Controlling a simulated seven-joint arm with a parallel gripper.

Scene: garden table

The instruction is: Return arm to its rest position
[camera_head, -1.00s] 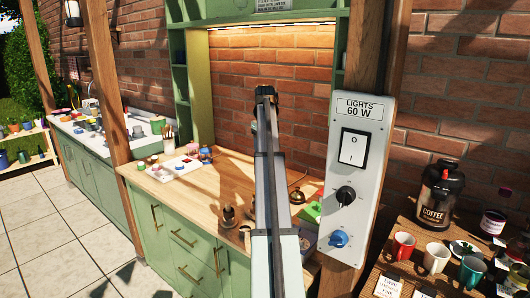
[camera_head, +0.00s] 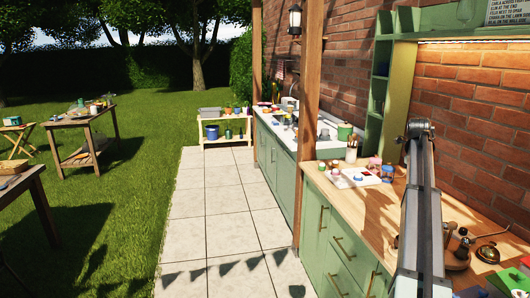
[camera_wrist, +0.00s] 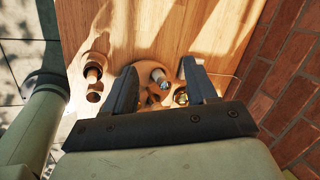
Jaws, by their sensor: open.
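My gripper (camera_wrist: 160,68) is open in the wrist view, with its two dark fingers apart over the wooden counter. Nothing is clamped between them. A round wooden piece (camera_wrist: 148,126) and a small metal-ended cylinder (camera_wrist: 159,78) show below and between the fingers. In the head view my arm stretches out over the wooden countertop (camera_head: 395,205) on the right. My fingers cannot be made out there.
In the wrist view, dark wooden turned pieces (camera_wrist: 95,75) stand left of the fingers, and a brick wall (camera_wrist: 296,85) is at the right. A white tray (camera_head: 352,178) with small items and a brass bell (camera_head: 487,254) sit on the counter. Paving (camera_head: 215,200) is clear.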

